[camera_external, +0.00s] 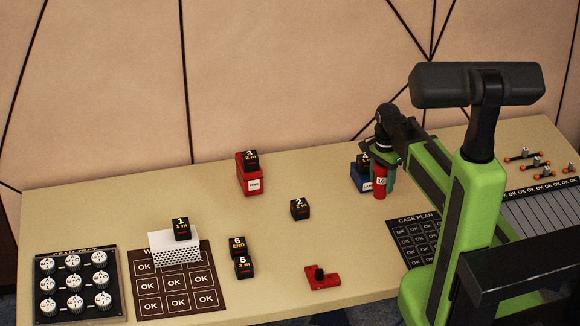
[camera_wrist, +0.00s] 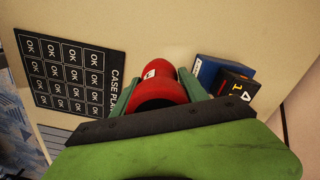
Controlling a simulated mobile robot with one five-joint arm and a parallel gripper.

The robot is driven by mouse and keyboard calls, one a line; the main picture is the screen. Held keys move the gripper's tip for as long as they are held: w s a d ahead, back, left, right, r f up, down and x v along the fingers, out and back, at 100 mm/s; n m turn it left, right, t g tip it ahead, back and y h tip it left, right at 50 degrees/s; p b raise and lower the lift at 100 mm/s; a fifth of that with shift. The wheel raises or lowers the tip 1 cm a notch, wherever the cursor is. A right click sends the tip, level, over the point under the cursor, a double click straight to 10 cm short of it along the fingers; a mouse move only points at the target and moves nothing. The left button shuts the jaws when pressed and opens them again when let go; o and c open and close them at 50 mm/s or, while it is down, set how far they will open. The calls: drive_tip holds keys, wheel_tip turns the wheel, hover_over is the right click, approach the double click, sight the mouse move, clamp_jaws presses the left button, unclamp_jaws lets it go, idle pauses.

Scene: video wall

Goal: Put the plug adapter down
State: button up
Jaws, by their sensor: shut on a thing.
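A red cylindrical piece with a white "16" label, which I take to be the plug adapter (camera_external: 380,186), is upright in my gripper (camera_external: 379,164) at the right of the table. In the wrist view the red plug adapter (camera_wrist: 160,92) sits between the two green fingers. My gripper is shut on it. Its lower end is close to the tabletop; I cannot tell whether it touches. A blue box (camera_external: 360,178) with a black "4" cube (camera_external: 363,160) on it is just to the left and partly hidden by my gripper.
The black CASE PLAN mat (camera_external: 415,232) is empty near my gripper. A red box (camera_external: 249,178) with a cube stands at the back, and cube 2 (camera_external: 299,209) stands mid-table. A red L-shaped piece (camera_external: 322,281) lies near the front edge. Bare table lies between them.

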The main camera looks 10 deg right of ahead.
sight(380, 190)
wheel_tip(380, 190, down, 4)
drive_tip(key=b, duration=0.4)
drive_tip(key=shift+f, duration=0.2)
drive_tip(key=shift+r, duration=0.25)
drive_tip(key=shift+f, duration=0.2)
drive_tip(key=o, duration=1.5)
